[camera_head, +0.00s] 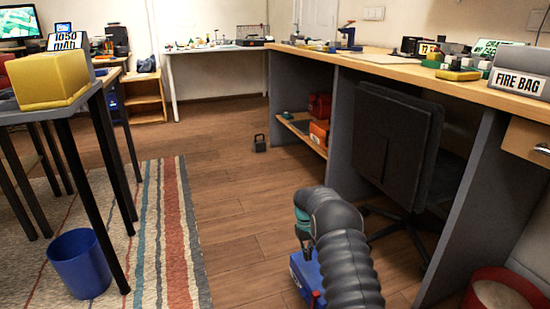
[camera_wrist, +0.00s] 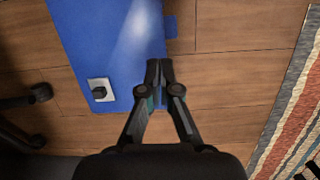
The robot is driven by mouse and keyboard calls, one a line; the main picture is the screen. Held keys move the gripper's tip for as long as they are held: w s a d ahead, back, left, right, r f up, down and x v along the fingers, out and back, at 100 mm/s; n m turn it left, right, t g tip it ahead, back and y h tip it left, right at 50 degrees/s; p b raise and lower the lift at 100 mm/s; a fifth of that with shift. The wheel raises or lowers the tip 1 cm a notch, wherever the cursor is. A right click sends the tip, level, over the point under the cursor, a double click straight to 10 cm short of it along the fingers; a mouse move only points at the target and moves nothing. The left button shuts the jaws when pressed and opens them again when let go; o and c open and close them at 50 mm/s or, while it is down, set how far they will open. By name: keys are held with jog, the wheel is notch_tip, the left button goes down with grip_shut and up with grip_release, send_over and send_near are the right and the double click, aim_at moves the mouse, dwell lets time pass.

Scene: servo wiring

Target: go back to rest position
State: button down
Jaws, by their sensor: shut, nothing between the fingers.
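My gripper (camera_wrist: 160,72) is shut and empty in the wrist view, its two dark fingertips together. It points down over a blue surface (camera_wrist: 95,45) and the wooden floor (camera_wrist: 235,80). The blue surface carries a white plate with a black knob (camera_wrist: 99,91). In the head view my dark, ribbed arm (camera_head: 345,255) reaches forward and down at the lower middle, over the floor. The fingertips are hidden there behind the arm.
A long workbench (camera_head: 400,68) with a fire bag (camera_head: 517,83) runs along the right, with a dark chair (camera_head: 385,135) under it. A blue bin (camera_head: 80,262) and a striped rug (camera_head: 150,235) lie left. The middle floor (camera_head: 225,180) is mostly clear, apart from a small dark object (camera_head: 260,143).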

jog(key=s+f, duration=0.3)
jog(key=s, duration=0.1)
jog(key=s+r+m+t+p, duration=0.1)
jog(key=s+r+t+p, duration=0.3)
jog(key=s+r, duration=1.6)
jog(key=s+r+m+t+p, duration=0.2)
jog(key=s+r+t+p, duration=0.1)
jog(key=s+r, duration=1.8)
jog(key=shift+s+r+t+y+p, duration=0.15)
jog(key=shift+r+t+y+p, duration=0.3)
jog(key=shift+r, duration=2.05)
